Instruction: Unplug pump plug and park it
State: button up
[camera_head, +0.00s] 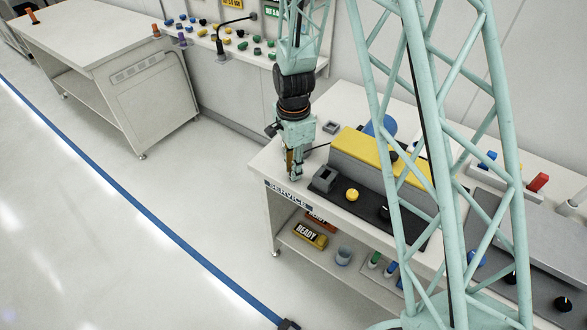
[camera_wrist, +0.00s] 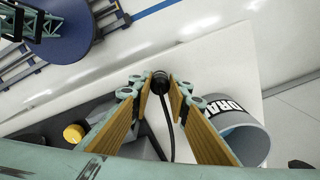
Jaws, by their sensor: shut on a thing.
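My gripper (camera_head: 294,172) points down over the left end of the service bench (camera_head: 268,164), left of a dark grey block (camera_head: 325,179). In the wrist view its tan-padded fingers (camera_wrist: 160,88) are closed on a black round plug (camera_wrist: 160,78). A black cable runs from the plug down the picture between the fingers. The plug is beside the grey block (camera_wrist: 142,148), apart from it in the picture. In the head view the gripper hides the plug. I cannot tell its height above the bench top.
A yellow-topped grey housing (camera_head: 375,165), a yellow knob (camera_head: 352,195) and a small grey square fixture (camera_head: 331,127) are on the bench. A grey cup lettered "DRA" (camera_wrist: 238,135) is close to the right finger. Yellow "READY" block (camera_head: 309,235) lies on the lower shelf.

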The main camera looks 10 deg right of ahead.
jog(key=o, duration=0.9)
jog(key=shift+r, duration=0.1)
dwell(0.4)
notch_tip(320, 180, up, 12)
dwell(1.0)
dwell(0.6)
